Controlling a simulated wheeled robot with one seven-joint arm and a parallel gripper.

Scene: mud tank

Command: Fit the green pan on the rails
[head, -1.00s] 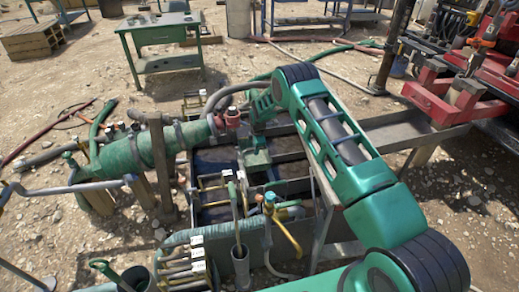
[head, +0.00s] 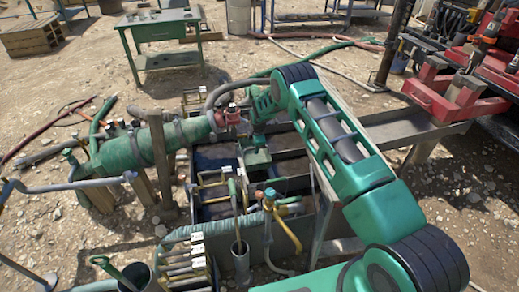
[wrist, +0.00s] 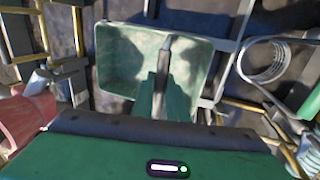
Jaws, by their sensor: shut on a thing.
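The green pan (wrist: 120,62) is a shallow rectangular tray in the middle of the wrist view, seen from above with its inside empty. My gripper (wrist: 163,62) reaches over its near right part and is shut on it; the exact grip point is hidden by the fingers. Grey bars that look like the rails (wrist: 233,52) run beside and past the pan. I cannot tell whether the pan touches them. In the head view, the pan (head: 257,159) shows small below my gripper (head: 256,142), over the dark tank.
A green cylinder (head: 148,149) with a red fitting lies left of the tank. Yellow-handled pipes (head: 286,228) and an upright grey tube (head: 241,262) stand at the near side. In the wrist view, a coiled spring (wrist: 266,62) is close on the right and a red part (wrist: 28,120) on the left.

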